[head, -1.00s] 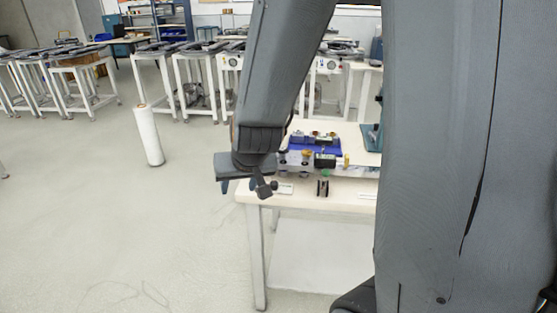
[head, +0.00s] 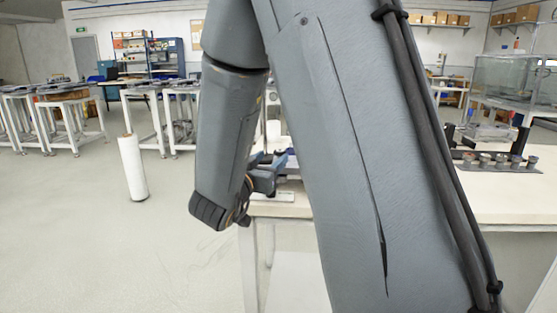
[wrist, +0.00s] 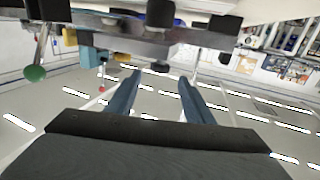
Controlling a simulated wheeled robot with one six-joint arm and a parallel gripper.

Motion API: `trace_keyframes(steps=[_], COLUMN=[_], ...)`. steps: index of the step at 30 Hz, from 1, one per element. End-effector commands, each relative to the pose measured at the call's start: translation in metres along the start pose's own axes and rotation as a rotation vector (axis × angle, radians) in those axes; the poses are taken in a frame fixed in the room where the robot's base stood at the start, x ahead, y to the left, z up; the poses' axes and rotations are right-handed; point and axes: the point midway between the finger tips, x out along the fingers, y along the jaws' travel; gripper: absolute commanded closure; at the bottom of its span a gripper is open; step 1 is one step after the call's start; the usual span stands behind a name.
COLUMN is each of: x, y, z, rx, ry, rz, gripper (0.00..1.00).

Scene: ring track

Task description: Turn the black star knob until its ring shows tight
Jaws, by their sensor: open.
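My gripper (wrist: 160,76) is open in the wrist view. Its two blue-grey fingers are apart with nothing between them. A metal rail (wrist: 110,42) crosses the top of the wrist view, beyond the fingertips, with dark parts on it. One is a dark cylinder (wrist: 160,13) and another a black block (wrist: 222,24). I cannot tell whether either is the black star knob, and its ring is not readable. In the head view my gripper (head: 270,165) is beside the table's left end, partly behind my arm, which hides most of the fixture.
A green ball on a lever (wrist: 36,73) hangs near the rail at left. The white table (head: 510,200) extends right, with a rack of small pots (head: 500,162) on it. A white roll (head: 133,168) stands on the open floor at left.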

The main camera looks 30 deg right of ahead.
Motion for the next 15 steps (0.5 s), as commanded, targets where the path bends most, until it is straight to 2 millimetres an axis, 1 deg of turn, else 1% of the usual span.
trace_keyframes(steps=[9,12,15], x=[0.046,0.059,0.068], y=[0.001,0.001,0.001], z=[0.000,0.000,0.000], rx=[0.000,0.000,-0.001], ry=[0.001,0.001,-0.001], rz=[0.003,0.002,0.001], gripper=[0.52,0.52,0.52])
